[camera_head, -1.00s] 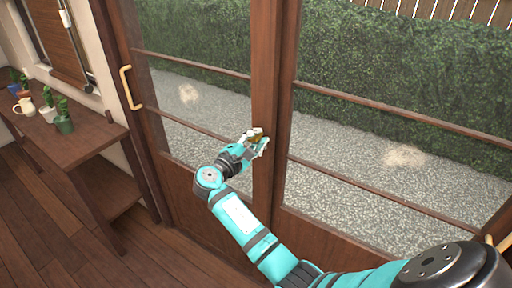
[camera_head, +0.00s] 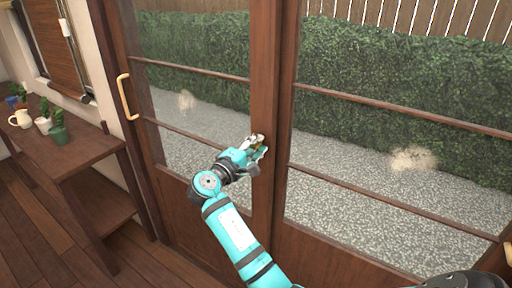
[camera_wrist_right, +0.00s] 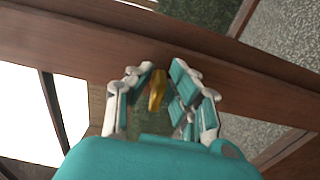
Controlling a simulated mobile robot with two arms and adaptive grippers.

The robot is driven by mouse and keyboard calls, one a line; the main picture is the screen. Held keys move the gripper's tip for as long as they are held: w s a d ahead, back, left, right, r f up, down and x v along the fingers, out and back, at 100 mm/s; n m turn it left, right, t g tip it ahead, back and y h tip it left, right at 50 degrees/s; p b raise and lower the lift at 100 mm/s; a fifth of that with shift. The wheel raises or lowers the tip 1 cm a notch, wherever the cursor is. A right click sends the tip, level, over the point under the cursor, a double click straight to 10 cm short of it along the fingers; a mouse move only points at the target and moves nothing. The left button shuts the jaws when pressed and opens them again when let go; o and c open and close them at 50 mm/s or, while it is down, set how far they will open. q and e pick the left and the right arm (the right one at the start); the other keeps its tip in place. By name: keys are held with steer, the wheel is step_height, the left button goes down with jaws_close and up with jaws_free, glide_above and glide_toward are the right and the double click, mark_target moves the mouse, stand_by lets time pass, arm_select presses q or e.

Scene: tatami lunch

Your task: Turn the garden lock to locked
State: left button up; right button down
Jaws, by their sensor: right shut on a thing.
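The garden lock (camera_wrist_right: 157,88) is a small brass-yellow piece on the wooden middle stile of the glazed sliding doors. In the right wrist view it stands between my right gripper's (camera_wrist_right: 160,95) teal-padded fingers. In the head view my right gripper (camera_head: 256,144) is at the stile, with its fingers around the lock, which is mostly hidden there. The gripper is shut on the lock. The wooden doors (camera_head: 268,90) are side by side, meeting at this stile. My left gripper is not in view.
A light door handle (camera_head: 127,97) is on the left door edge; another (camera_head: 508,250) shows at the far right. A wooden shelf (camera_head: 85,150) with potted plants (camera_head: 57,130) and a cream jug (camera_head: 20,118) stands at the left. Gravel and a hedge lie beyond the glass.

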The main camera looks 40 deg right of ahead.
mark_target(254, 147)
steer(key=shift+d+r, duration=0.1)
steer(key=shift+r, duration=0.15)
steer(key=c, duration=1.5)
jaws_free()
steer(key=shift+o, duration=0.5)
steer(key=shift+w+d+f, duration=0.1)
steer(key=shift+f, duration=0.1)
steer(key=shift+v, duration=3.8)
steer(key=shift+f, duration=0.1)
